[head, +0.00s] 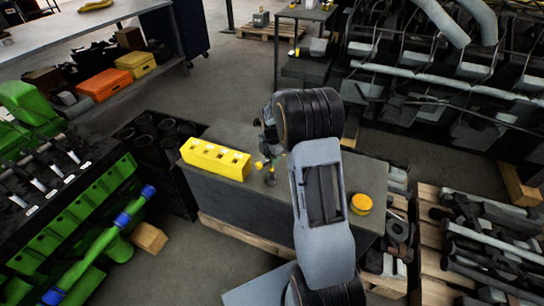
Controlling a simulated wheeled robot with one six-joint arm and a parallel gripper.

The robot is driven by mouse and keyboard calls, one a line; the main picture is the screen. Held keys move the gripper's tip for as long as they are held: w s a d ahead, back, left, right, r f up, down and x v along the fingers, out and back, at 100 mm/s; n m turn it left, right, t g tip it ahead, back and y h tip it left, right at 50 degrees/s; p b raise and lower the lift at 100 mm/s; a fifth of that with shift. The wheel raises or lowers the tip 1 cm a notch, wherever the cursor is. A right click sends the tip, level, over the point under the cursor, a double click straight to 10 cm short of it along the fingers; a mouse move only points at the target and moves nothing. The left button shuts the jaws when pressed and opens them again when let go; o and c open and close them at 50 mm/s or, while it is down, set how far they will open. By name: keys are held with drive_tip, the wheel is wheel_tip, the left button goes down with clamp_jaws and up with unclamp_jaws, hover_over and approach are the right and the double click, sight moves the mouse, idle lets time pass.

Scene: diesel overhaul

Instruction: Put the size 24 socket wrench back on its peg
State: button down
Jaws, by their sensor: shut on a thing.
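My gripper (269,146) shows in part at the left of my dark wrist joint, above the grey workbench (225,203) and right of a yellow block (216,159). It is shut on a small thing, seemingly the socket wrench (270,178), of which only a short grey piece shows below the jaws. Its size mark cannot be read. Several slim metal tools (34,180) stand in a row on the dark rack at the left, with small white labels below them. Which label reads 24 cannot be told, and no empty peg can be made out.
Orange (105,84) and yellow (136,64) boxes sit on a low shelf. A green engine (75,225) fills the left. Pallets of metal parts (490,245) lie right.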

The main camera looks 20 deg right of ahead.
drive_tip(key=shift+f, duration=0.35)
drive_tip(key=shift+c, duration=1.9)
unclamp_jaws()
drive_tip(key=shift+r, duration=0.1)
wheel_tip(320, 180, up, 9)
drive_tip(key=p, duration=0.6)
